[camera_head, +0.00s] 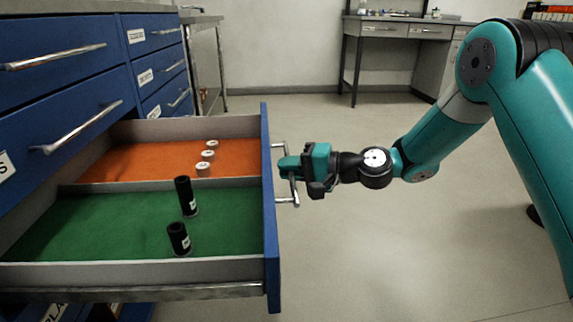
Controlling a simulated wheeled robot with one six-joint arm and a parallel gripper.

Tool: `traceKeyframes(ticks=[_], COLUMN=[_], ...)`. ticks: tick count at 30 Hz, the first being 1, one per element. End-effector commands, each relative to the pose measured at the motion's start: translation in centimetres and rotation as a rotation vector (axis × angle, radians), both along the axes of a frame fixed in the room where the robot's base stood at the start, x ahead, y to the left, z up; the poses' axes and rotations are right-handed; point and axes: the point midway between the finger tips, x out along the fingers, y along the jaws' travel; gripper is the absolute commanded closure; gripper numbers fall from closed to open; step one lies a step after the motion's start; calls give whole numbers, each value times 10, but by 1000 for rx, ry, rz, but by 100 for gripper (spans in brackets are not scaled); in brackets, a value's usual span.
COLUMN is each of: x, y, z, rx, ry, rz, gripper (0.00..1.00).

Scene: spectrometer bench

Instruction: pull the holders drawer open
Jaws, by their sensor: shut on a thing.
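A blue-fronted drawer (268,225) stands pulled well out of the blue cabinet at the left. Inside, a divider splits it into an orange-lined compartment (130,161) at the back and a green-lined one (95,222) in front. Several small white round pieces (203,169) sit on the orange lining. Two black cylinders (179,238) stand on the green lining. The drawer's metal bar handle (293,190) is on the outer face of its front. My gripper (290,167) is shut on this handle, reaching in from the right. The drawer's own label is not in view.
Closed blue drawers with metal handles (83,128) fill the cabinet at the left, above and behind the open drawer. A grey bench (410,20) stands against the far wall. The floor (375,255) right of the drawer front is clear under my arm.

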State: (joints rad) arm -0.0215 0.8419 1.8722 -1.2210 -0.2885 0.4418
Motion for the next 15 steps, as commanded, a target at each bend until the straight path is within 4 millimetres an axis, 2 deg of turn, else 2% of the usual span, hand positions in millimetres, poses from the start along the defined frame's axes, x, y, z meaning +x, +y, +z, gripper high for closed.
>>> traceKeyframes(ticks=[11, 12, 15], x=[2, 1, 1], y=[-1, -1, 0], z=[2, 2, 2], rx=[1, 1, 1], ry=[-8, -8, -6], rz=[-4, -3, -1], gripper=[100, 83, 64])
